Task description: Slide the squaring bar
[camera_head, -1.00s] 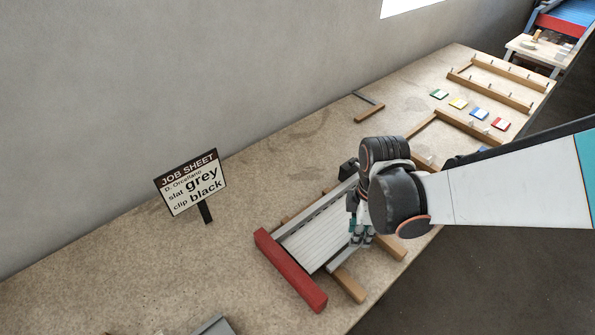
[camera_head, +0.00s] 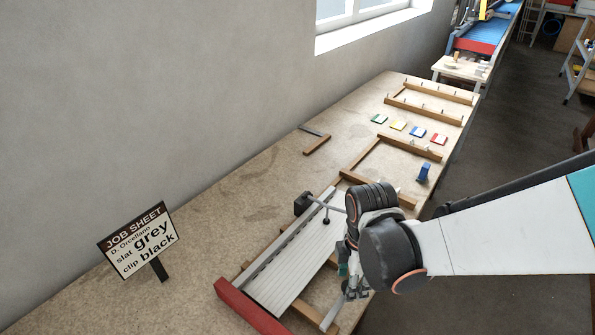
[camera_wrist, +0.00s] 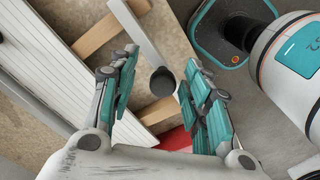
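A thin grey bar with a black block (camera_head: 303,203) at its far end reaches across the pale slats (camera_head: 290,270) toward my gripper; it looks like the squaring bar. A small dark knob (camera_head: 326,220) shows beside it. My gripper (camera_head: 352,288) is over the near side of the slats, partly hidden by my wrist. In the wrist view my gripper (camera_wrist: 160,100) has its fingers apart, with a round black knob (camera_wrist: 163,82) showing between them. I cannot tell whether it touches them. A grey strip (camera_wrist: 138,28) runs behind the knob.
A red end bar (camera_head: 250,306) closes the left end of the slats. A job sheet sign (camera_head: 138,240) reads slat grey, clip black. Wooden frames (camera_head: 430,104), coloured cards (camera_head: 398,125) and a blue item (camera_head: 423,172) lie farther along the bench. Clear bench lies left of the slats.

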